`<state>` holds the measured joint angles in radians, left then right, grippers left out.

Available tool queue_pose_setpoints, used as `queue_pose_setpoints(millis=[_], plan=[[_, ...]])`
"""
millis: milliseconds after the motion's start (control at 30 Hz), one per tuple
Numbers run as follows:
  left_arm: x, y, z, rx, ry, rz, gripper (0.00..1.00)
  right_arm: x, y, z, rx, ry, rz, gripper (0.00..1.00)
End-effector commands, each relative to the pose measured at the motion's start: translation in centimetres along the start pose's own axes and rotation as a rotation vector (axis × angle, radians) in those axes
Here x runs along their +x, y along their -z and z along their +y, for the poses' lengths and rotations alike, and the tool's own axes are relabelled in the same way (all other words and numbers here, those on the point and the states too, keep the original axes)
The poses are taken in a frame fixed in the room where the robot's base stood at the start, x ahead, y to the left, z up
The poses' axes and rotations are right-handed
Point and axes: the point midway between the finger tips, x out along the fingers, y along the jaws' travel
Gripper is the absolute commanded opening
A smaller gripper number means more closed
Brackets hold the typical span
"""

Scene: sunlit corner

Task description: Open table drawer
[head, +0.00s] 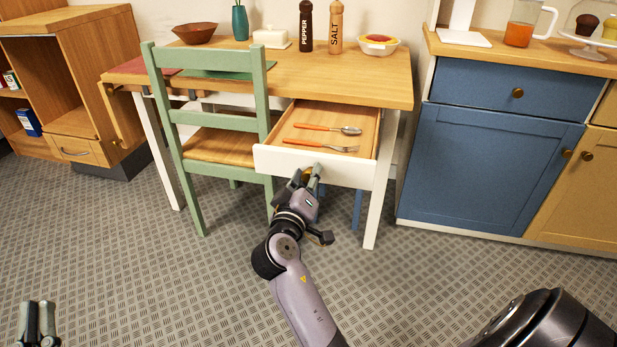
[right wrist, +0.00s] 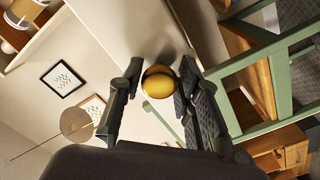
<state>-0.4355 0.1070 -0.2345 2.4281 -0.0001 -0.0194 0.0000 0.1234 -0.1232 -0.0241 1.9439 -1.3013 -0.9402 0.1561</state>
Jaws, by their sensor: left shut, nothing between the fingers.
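The table (head: 375,83) has a white-fronted drawer (head: 340,171) that stands well open, pulled out toward me. Inside lie a spoon (head: 345,130) and a fork (head: 340,148) with orange handles. My right gripper (head: 309,177) is at the drawer front and partly hides it. My left gripper (head: 38,322) is shut and empty, low at the far left, away from the table.
A green chair (head: 187,120) stands close to the left of the drawer. A blue cabinet (head: 485,160) is to the right. Pepper and salt mills, a bowl (head: 194,33) and a butter dish (head: 271,38) stand on the table. The floor in front is clear.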

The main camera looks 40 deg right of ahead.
Motion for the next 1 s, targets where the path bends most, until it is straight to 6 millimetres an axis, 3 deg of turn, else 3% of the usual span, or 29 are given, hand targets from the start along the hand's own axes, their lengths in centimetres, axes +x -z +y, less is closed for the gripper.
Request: queue_pose_setpoints(millis=[200,567,1000], plan=[[-0.1,-0.1,-0.1,0.001,0.002,-0.003,0.0,0.0,0.0,0.0,0.0,-0.001,-0.001,0.47],[0.0,0.1,-0.1,0.001,0.002,0.0,0.0,-0.4,-0.1,-0.1,-0.001,0.0,-0.002,0.47],[0.0,0.1,-0.1,0.001,0.001,0.001,0.0,-6.7,-0.2,-0.3,-0.002,0.007,-0.006,0.47]])
